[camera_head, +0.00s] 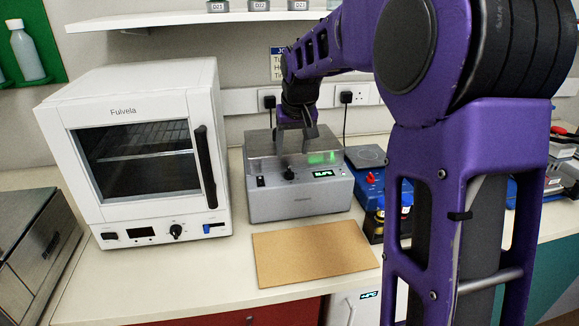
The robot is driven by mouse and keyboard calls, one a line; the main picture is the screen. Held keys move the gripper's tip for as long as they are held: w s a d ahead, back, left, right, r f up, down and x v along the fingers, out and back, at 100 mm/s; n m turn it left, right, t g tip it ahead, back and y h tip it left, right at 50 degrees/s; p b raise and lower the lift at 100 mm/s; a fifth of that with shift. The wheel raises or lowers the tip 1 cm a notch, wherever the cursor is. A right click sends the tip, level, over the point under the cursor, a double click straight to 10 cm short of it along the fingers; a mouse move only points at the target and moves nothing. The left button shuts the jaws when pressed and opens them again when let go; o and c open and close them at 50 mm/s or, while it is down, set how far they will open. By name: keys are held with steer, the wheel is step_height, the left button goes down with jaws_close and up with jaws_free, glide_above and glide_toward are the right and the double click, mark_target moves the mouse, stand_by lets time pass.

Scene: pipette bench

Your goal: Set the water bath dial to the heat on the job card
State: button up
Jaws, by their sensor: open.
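The water bath (302,204) is a grey box with a clear lid, standing at the back of the bench. Its black dial (289,174) is on the sloped front, between a black switch (261,182) and a small green-lit display (323,174); the dial's setting and the display's digits are too small to read. The job card (277,66) is on the wall behind; my arm covers most of it, and only the starts of its lines show. My gripper (294,145) points down over the bath, just above and behind the dial. It is open and appears empty.
A white Fulvela oven (140,206) stands close on the left. A blue device with a red knob (371,178) is close on the right. A tan board (315,254) lies in front of the bath, with nothing on it. A shelf (190,19) hangs above.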

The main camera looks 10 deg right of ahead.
mark_target(289, 169)
steer(key=x, duration=0.8)
steer(key=shift+w+f, duration=0.15)
jaws_close()
